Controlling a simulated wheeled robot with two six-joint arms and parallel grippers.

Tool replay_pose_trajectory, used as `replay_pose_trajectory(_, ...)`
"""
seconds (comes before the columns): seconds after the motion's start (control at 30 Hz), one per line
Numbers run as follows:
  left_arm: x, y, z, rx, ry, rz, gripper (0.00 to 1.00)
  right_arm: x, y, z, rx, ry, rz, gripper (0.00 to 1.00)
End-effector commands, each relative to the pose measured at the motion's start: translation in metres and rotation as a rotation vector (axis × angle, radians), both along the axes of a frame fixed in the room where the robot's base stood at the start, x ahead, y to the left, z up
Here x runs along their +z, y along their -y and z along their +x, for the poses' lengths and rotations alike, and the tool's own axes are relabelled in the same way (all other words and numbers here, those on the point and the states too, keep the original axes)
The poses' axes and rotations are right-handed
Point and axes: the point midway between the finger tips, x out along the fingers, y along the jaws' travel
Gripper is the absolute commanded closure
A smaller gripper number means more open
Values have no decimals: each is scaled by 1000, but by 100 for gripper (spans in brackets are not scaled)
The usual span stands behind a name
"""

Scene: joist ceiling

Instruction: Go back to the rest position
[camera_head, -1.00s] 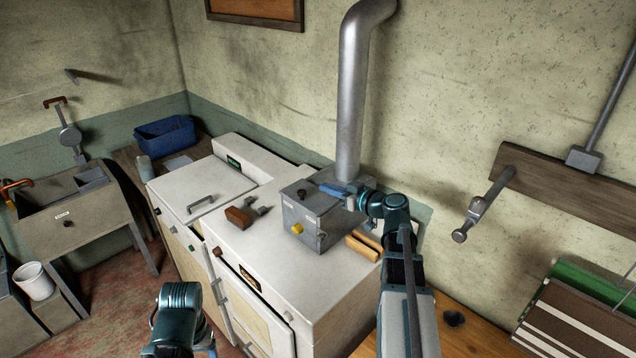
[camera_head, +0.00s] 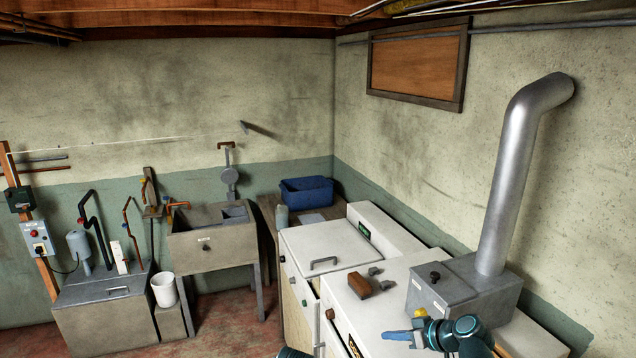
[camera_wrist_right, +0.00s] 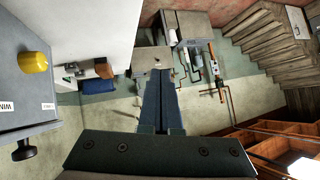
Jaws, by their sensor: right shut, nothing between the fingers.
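My right gripper (camera_head: 390,335) is at the lower right of the head view, its blue fingers pointing left over the white machine top, in front of the grey metal box (camera_head: 470,287). In the right wrist view my right gripper (camera_wrist_right: 160,78) has its fingers together with nothing between them. The box has a yellow knob (camera_head: 421,312) and a black knob (camera_head: 435,275). The yellow knob (camera_wrist_right: 33,62) also shows at the left of the wrist view, apart from the fingers. My left gripper is not in view; only a bit of my left arm shows at the bottom edge.
The white machines (camera_head: 322,246) stand along the right wall, with a brown block (camera_head: 360,285) on top. A silver duct (camera_head: 508,180) rises from the box. A blue basin (camera_head: 306,190) sits in the corner. A sink (camera_head: 212,240) and white bucket (camera_head: 163,290) are left; some floor is clear.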

Motion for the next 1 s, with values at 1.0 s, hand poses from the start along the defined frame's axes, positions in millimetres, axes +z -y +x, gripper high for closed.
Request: replay_pose_trajectory(1.0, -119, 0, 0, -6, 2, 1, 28, -209, -135, -194, -138, -738, -727, 100)
